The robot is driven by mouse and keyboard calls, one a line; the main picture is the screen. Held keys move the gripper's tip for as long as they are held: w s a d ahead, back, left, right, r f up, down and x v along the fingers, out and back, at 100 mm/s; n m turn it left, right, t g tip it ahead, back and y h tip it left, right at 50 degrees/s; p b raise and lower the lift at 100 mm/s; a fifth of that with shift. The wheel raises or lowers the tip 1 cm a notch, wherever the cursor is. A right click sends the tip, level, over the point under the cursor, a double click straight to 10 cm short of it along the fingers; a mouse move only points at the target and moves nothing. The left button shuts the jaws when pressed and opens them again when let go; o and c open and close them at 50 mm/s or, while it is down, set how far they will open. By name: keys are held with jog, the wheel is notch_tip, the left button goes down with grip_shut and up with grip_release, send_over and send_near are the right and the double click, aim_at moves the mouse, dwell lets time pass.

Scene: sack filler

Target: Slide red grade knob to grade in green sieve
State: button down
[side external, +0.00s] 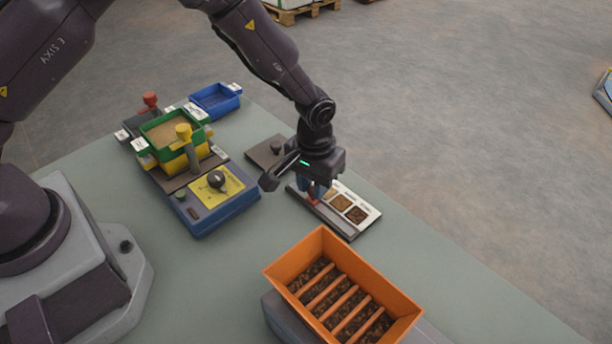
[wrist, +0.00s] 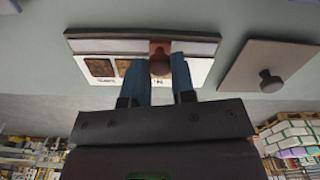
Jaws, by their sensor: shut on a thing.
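The red grade knob (wrist: 160,63) stands on a slotted rail along a white grade panel (wrist: 200,72) with brown grain pictures. In the side external view, the grade panel (side external: 367,212) lies on the table right of centre. My gripper (side external: 314,194) points down over its rail, near the panel's far end. Its blue fingers (wrist: 159,75) are shut on the red knob, one on each side. In the side external view the fingers mostly hide the knob. The green sieve (side external: 150,156) holds fine tan grain and sits above a yellow tray (side external: 180,166) on the left.
A blue tray (side external: 234,104) stands behind the sieve. A blue machine base with a yellow plate and black knob (side external: 216,180) is in front. An orange bin (side external: 388,290) with dark grain stands near the front. A grey plate with a knob (side external: 264,151) lies beyond my gripper.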

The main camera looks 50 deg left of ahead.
jog(key=c, duration=0.9)
grip_release()
jog(key=shift+c, duration=0.2)
notch_tip(320, 180, up, 13)
jog(key=s+a+r+m+t, duration=0.1)
jog(key=s+a+r+t, duration=0.1)
jog(key=s+a+r, duration=0.2)
jog(key=s+a+r+t, duration=0.1)
jog(key=s+a+r, duration=0.3)
jog(key=s+r, duration=0.4)
jog(key=s+a+r+m+t, duration=0.1)
jog(key=s+a+r, duration=0.3)
jog(key=s, duration=0.6)
notch_tip(320, 180, up, 2)
jog(key=shift+a+m+t, duration=0.3)
jog(key=shift+t, duration=0.5)
